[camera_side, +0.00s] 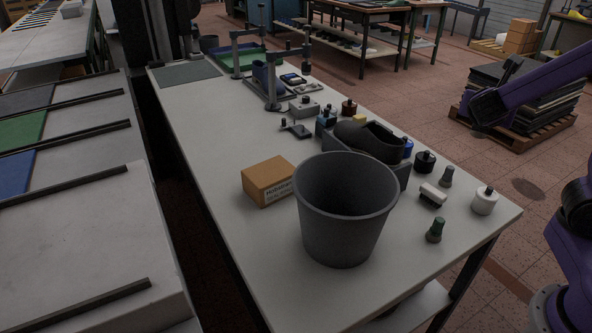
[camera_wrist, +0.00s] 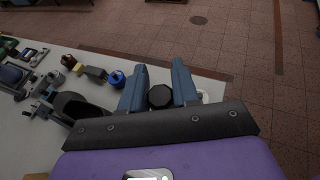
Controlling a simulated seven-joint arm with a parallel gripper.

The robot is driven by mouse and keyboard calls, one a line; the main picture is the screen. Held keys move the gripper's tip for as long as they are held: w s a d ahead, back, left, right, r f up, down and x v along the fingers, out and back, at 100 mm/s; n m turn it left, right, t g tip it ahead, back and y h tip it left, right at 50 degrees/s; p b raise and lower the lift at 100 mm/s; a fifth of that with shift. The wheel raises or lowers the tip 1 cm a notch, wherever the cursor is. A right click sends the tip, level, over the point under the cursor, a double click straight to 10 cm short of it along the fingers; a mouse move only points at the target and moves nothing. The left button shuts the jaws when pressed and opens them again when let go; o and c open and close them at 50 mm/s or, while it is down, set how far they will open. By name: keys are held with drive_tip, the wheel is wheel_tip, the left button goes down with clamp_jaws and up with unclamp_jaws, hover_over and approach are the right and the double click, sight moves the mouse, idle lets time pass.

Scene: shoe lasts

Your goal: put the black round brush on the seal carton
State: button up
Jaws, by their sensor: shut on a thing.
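The black round brush (camera_wrist: 160,96) is between the two blue fingers of my gripper (camera_wrist: 160,92) in the wrist view, seen end-on as a dark many-sided disc. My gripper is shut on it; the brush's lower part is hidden. I cannot make out my gripper or the held brush in the side view. The seal carton (camera_side: 268,182) is a brown cardboard box with a printed label, standing on the white table left of a grey bin. Its top looks bare.
The tall grey bin (camera_side: 345,210) stands close beside the carton. Clamps stand farther back. The table (camera_side: 225,150) is clear left of the carton.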

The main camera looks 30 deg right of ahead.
drive_tip(key=w+a+n+t+y, duration=0.35)
drive_tip(key=w+a, duration=0.65)
drive_tip(key=a, duration=0.5)
drive_tip(key=w+a+n+t+y, duration=0.3)
drive_tip(key=w+a+n, duration=0.2)
drive_tip(key=w+a, duration=0.8)
hover_over(270, 167)
drive_tip(key=shift+y, duration=0.25)
drive_tip(key=f, duration=1.4)
drive_tip(key=shift+s+d+f, duration=0.1)
drive_tip(key=shift+s+f, duration=0.1)
drive_tip(key=shift+s, duration=0.05)
drive_tip(key=shift+w+f, duration=0.3)
drive_tip(key=shift+f, duration=1.6)
drive_tip(key=shift+f, duration=0.15)
